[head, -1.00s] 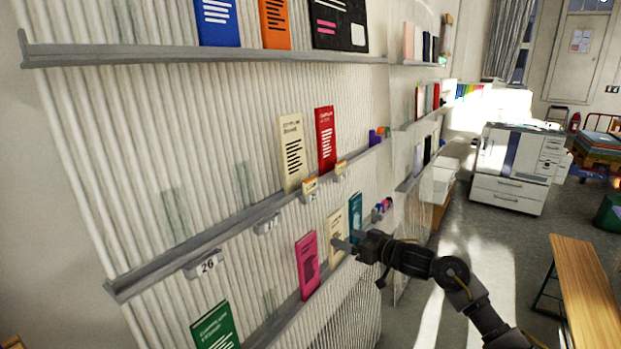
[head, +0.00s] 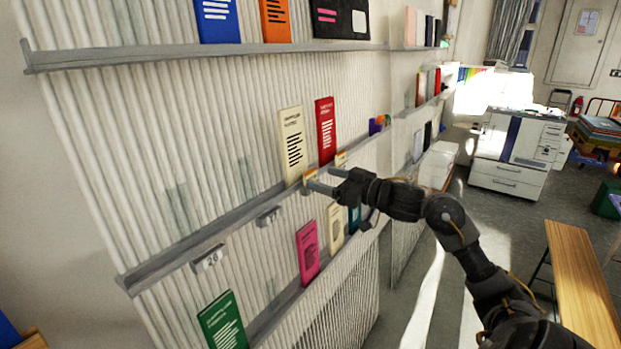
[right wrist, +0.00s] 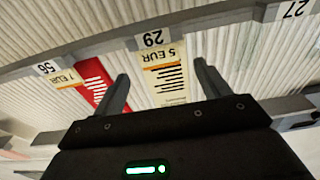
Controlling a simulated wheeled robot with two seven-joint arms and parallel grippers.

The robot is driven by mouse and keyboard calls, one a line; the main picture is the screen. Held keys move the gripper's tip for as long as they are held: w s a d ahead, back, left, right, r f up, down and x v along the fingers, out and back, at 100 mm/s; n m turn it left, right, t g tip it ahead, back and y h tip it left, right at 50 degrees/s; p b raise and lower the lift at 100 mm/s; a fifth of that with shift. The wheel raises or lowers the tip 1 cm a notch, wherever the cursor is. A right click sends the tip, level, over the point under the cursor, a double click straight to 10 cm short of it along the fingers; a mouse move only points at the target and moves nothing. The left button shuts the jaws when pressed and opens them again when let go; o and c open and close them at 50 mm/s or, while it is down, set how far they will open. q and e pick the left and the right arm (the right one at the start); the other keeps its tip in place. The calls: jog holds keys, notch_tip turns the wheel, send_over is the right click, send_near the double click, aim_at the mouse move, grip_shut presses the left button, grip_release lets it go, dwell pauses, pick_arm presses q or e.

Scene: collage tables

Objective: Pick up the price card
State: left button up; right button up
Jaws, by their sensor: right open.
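A price card reading 5 EUR (right wrist: 163,53) stands on the middle shelf in front of a cream book (right wrist: 168,86), beside the number tag 29 (right wrist: 152,39). In the head view this card (head: 310,177) shows as a small orange-topped piece at the foot of the cream book (head: 293,145). A second card, 7 EUR (right wrist: 66,78), is at the red book (right wrist: 92,84). My right gripper (head: 322,179) is open and empty in front of the shelf. In the right wrist view its fingers (right wrist: 161,72) straddle the line of the 5 EUR card, apart from it. My left gripper is out of view.
The shelf ledge (head: 215,228) runs along the ribbed wall, with tag 26 (head: 209,259) at left. Pink (head: 308,252) and green (head: 222,322) books stand on the shelf below. A wooden bench (head: 582,285) is at right. Floor between is clear.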

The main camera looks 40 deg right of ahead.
aim_at(312, 175)
jog(key=shift+w+r, duration=0.1)
jog(key=shift+w, duration=0.1)
jog(key=p+x, duration=0.1)
jog(key=x, duration=0.1)
jog(key=p+x, duration=0.1)
jog(key=x, duration=0.1)
jog(key=shift+w+a+f+p, duration=0.15)
jog(key=shift+w+f+p, duration=0.15)
jog(key=shift+w, duration=0.1)
jog(key=shift+s, duration=0.1)
jog(key=shift+c, duration=0.7)
jog(key=c, duration=0.9)
jog(key=shift+r, duration=0.1)
